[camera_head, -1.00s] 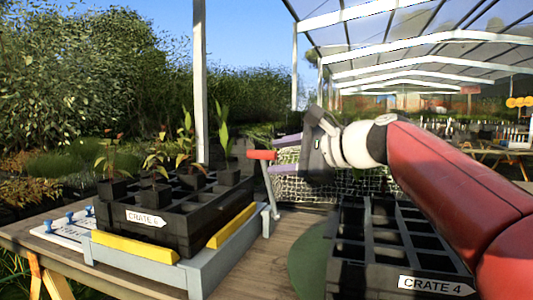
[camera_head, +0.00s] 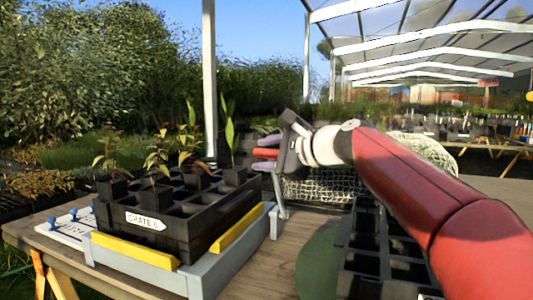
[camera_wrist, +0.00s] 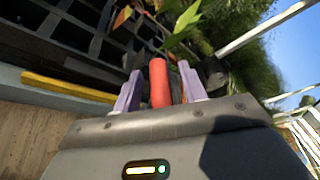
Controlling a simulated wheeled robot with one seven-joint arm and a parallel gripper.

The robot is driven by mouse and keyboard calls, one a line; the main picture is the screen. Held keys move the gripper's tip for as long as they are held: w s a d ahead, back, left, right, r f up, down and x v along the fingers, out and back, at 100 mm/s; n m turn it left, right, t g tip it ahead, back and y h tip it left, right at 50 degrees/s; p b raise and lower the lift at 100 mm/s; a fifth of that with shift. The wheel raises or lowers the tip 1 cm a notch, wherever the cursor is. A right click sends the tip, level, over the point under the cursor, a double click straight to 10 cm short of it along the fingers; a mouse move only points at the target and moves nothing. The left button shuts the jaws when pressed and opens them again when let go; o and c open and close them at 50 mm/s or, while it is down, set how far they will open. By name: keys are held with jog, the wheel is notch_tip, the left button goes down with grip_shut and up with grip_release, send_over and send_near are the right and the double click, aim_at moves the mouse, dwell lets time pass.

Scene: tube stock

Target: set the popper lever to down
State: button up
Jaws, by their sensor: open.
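The popper lever is a grey arm (camera_head: 279,196) rising from the right side of the grey popper base (camera_head: 232,258), with a red handle (camera_head: 265,153) at its top. The lever stands nearly upright. My gripper (camera_head: 259,153) is at the red handle. In the wrist view my gripper's two purple fingers (camera_wrist: 160,90) are open, one on each side of the red handle (camera_wrist: 159,84), with small gaps visible. I cannot tell whether either finger touches it. Crate 6 (camera_head: 185,232), black with several potted seedlings, sits on the base between yellow strips.
Crate 4 (camera_head: 372,256), a black celled crate, stands at the right below my arm. A green round mat (camera_head: 318,268) lies between the crates on the wooden table (camera_head: 262,272). A white board with blue knobs (camera_head: 68,228) is at the left. A pale post (camera_head: 209,80) rises behind.

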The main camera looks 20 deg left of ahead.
grip_shut()
dwell(0.3)
